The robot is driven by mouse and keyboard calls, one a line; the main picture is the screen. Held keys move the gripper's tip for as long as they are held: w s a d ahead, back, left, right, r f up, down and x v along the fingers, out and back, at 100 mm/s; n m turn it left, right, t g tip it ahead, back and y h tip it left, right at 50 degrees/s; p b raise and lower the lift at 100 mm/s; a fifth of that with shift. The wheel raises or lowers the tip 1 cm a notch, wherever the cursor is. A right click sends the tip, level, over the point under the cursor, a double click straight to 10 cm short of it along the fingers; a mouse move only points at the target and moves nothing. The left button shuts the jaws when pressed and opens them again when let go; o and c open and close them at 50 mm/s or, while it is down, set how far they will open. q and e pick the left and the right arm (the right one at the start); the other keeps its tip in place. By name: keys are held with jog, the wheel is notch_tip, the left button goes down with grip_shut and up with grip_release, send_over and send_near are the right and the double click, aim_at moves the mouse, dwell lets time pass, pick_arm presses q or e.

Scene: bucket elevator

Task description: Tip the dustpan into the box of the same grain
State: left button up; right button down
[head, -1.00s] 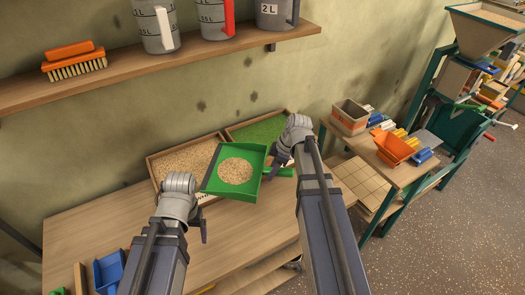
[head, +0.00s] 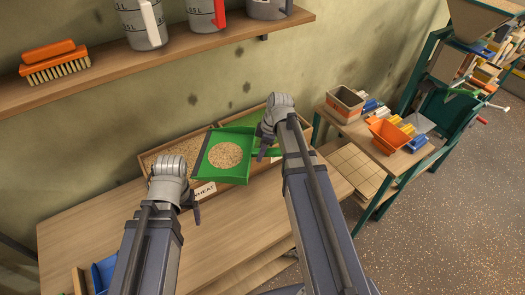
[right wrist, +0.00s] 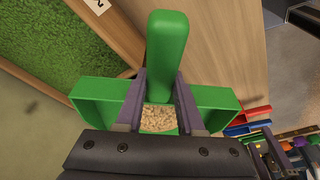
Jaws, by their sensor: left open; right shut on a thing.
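The green dustpan (head: 205,176) holds a round heap of tan grain (head: 225,155) and looks about level. My right gripper (head: 262,143) is shut on its green handle, which shows between the fingers in the right wrist view (right wrist: 167,50). The dustpan is above the boxes and hides parts of both. The left box, with tan grain (head: 150,158), has a partly hidden label reading "HEAT" (head: 204,190). The right box holds green grain (head: 247,118), also seen in the right wrist view (right wrist: 60,35). My left gripper (head: 190,205) is open and empty near the left box's front.
The wooden bench (head: 110,225) is clear in front of the boxes. A blue scoop (head: 103,272) lies at its near left. A shelf (head: 110,70) above bears a brush (head: 54,62) and measuring jugs.

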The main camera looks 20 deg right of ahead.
jog(key=shift+w+a+r+g+h+p, duration=0.15)
jog(key=shift+a+r+h+p, duration=0.1)
jog(key=shift+r+p, duration=0.35)
jog(key=shift+w+a+r+g+h+p, duration=0.1)
jog(key=shift+a+r+g+h+p, duration=0.15)
jog(key=shift+r+p, duration=0.35)
jog(key=shift+w+a+r+g+h+p, duration=0.15)
jog(key=shift+r+h+p, duration=0.15)
jog(key=shift+r+p, duration=0.3)
jog(key=shift+w+a+r+h+p, duration=0.2)
jog(key=shift+a+r+h+p, duration=0.2)
jog(key=shift+r+p, duration=0.35)
jog(key=shift+w+a+r+g+h+p, duration=0.2)
jog(key=shift+a+r+g+h+p, duration=0.15)
jog(key=shift+r+p, duration=0.4)
jog(key=w+a+r+g+h+p, duration=0.1)
jog(key=w+a+r+h+p, duration=0.1)
jog(key=a+r+h+p, duration=0.1)
jog(key=shift+a+r+g+p, duration=0.3)
jog(key=shift+a+r, duration=0.2)
jog(key=shift+r, duration=0.5)
jog(key=shift+w+a+r, duration=0.1)
